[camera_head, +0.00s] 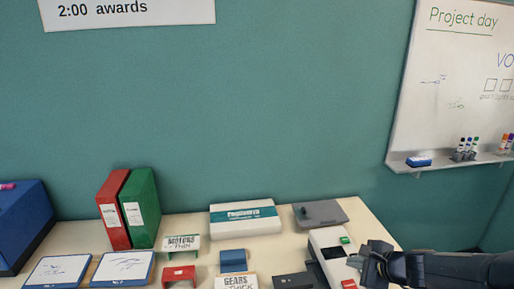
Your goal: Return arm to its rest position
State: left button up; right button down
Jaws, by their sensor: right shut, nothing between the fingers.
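My right arm comes in from the right edge, low in the picture. Its dark gripper (360,263) is shut and empty at the right end of the table (377,226). In the picture it overlaps the right side of a white device (325,239) with a green piece (345,240) and a red piece (349,284). I cannot tell whether the gripper touches the device. My left gripper is not in view.
Red (112,210) and green (139,208) binders stand at the left. A white box (244,218) and a grey flat case (320,213) lie along the wall. Labelled holders and small blocks stand in front. A whiteboard (450,70) with a marker ledge hangs at right.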

jog(key=s+a+r+n+g+y, duration=0.1)
jog(key=s+a+r+n+y, duration=0.1)
jog(key=s+a+r+n, duration=0.3)
jog(key=s+a+r+n+y, duration=0.1)
jog(key=s+a+r+n, duration=0.35)
jog(key=s, duration=0.35)
jog(key=s+f+n+g+h, duration=0.2)
jog(key=s+f+n+h, duration=0.1)
jog(key=s+n, duration=0.7)
jog(key=s, duration=0.3)
jog(key=shift+s+f, duration=0.15)
jog(key=shift+s, duration=0.05)
